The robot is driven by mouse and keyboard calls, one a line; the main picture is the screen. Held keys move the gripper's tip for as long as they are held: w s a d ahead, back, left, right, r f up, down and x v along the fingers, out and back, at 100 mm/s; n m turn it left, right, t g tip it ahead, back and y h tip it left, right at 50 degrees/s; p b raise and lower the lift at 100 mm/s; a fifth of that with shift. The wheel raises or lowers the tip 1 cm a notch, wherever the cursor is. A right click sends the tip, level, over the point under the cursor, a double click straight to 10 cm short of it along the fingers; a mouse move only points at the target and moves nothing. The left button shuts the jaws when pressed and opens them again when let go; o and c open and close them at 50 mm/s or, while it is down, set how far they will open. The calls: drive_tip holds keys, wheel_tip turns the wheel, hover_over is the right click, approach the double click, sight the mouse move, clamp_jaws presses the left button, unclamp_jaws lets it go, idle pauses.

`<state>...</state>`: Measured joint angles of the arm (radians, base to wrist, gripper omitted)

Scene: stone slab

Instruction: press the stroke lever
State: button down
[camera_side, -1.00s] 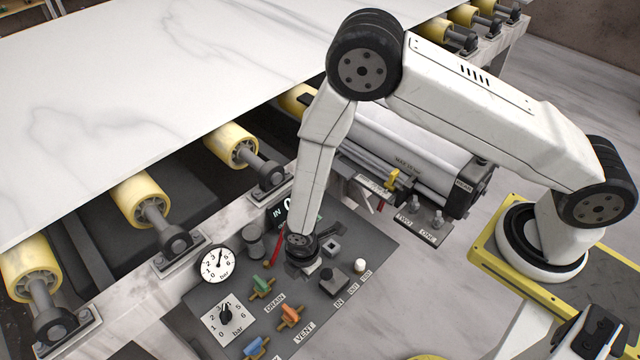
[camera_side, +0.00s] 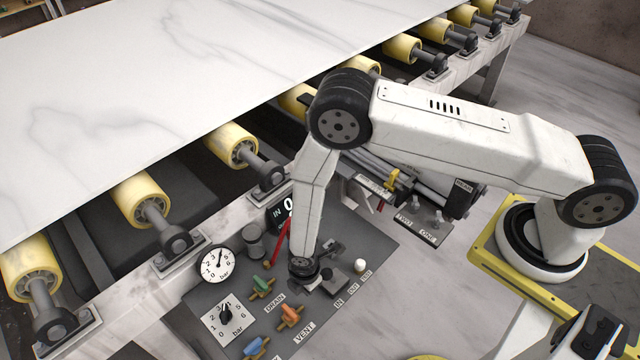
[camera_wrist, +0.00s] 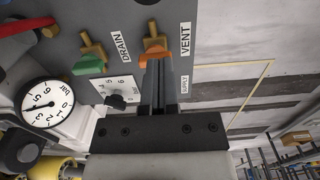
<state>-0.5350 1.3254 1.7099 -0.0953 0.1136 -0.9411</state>
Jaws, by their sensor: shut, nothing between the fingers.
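A red lever (camera_side: 281,242) stands tilted on the grey control panel (camera_side: 372,238), behind and left of my gripper. A red handle (camera_wrist: 32,27) also shows at the upper left in the wrist view. I read no stroke label, so I cannot confirm that this is the stroke lever. My gripper (camera_side: 308,286) is low over the middle of the panel, partly hidden by my wrist. In the wrist view its dark fingers (camera_wrist: 158,66) are shut and empty. Their tips overlap the orange vent handle (camera_wrist: 154,52); I cannot tell whether they touch it.
A green drain handle (camera_side: 262,284), an orange vent handle (camera_side: 290,314) and a blue handle (camera_side: 254,346) line the panel's front. A round gauge (camera_side: 220,264) and a dial (camera_side: 225,314) stand left. Yellow rollers (camera_side: 232,145) carry the white slab (camera_side: 150,90) behind.

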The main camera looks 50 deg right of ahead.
sight(324, 274)
drive_tip(key=shift+d+f, duration=0.2)
drive_tip(key=shift+d, duration=0.75)
drive_tip(key=shift+d+f, duration=0.2)
drive_tip(key=shift+d, duration=0.75)
drive_tip(key=shift+d+r, duration=0.2)
drive_tip(key=shift+d, duration=0.25)
drive_tip(key=shift+d+r, duration=0.3)
drive_tip(key=shift+d, duration=0.35)
drive_tip(key=shift+d+r, duration=0.2)
drive_tip(key=shift+d, duration=0.55)
drive_tip(key=shift+d+r, duration=0.15)
drive_tip(key=shift+d, duration=0.6)
drive_tip(key=shift+d+f+y, duration=0.1)
drive_tip(key=shift+d+y, duration=1.2)
drive_tip(key=shift+d, duration=0.6)
drive_tip(key=shift+a, duration=0.15)
